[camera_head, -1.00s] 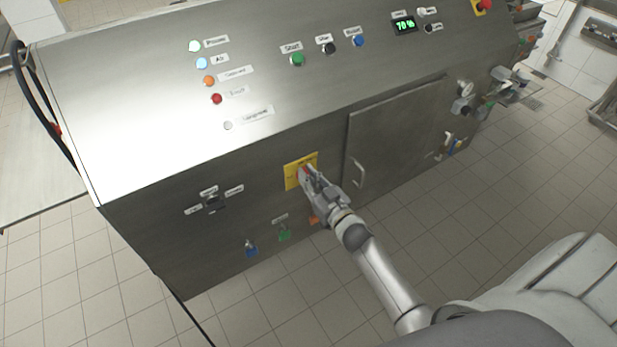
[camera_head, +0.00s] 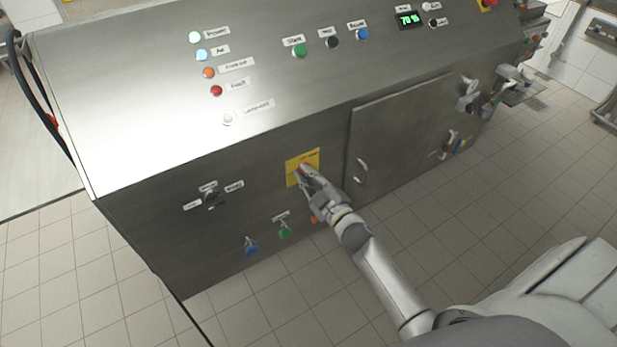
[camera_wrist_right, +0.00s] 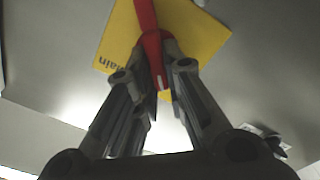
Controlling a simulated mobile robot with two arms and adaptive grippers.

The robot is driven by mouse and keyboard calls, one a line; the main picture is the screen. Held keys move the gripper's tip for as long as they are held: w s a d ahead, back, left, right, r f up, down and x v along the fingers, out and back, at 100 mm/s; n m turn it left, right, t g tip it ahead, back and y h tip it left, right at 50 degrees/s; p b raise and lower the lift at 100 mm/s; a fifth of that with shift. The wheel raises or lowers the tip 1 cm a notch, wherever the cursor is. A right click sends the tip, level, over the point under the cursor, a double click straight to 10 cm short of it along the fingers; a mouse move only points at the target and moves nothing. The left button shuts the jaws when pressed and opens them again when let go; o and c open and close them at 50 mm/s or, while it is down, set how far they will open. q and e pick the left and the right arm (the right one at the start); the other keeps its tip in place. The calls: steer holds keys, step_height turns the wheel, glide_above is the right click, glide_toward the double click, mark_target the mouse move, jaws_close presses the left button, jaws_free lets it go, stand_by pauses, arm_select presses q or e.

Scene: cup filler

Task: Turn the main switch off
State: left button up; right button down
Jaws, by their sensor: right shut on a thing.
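The main switch has a red handle on a yellow plate (camera_head: 302,158) on the front of the steel machine. In the head view my right gripper (camera_head: 303,172) reaches it and covers most of the handle. In the right wrist view the red handle (camera_wrist_right: 147,20) runs down between the fingers of my right gripper (camera_wrist_right: 162,85), which is shut on it. The yellow plate (camera_wrist_right: 200,38) lies behind, with the word "Main" partly readable. My left gripper is not in view.
A black selector knob (camera_head: 212,199) is to the left of the plate. Blue and green valves (camera_head: 285,231) sit below it. A cabinet door with a handle (camera_head: 361,172) is to the right. The sloped panel above carries lamps, buttons and a display (camera_head: 409,20) reading 70%.

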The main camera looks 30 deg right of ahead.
steer(key=n+b, duration=0.1)
steer(key=n, duration=0.2)
steer(key=n+b, duration=0.1)
steer(key=n, duration=0.2)
steer(key=f+n+b, duration=0.1)
steer(key=n+b, duration=0.1)
steer(key=n, duration=0.1)
steer(key=shift+a, duration=0.25)
steer(key=shift+n, duration=0.4)
steer(key=c, duration=1.5)
jaws_free()
steer(key=s+d, duration=0.1)
steer(key=s, duration=1.1)
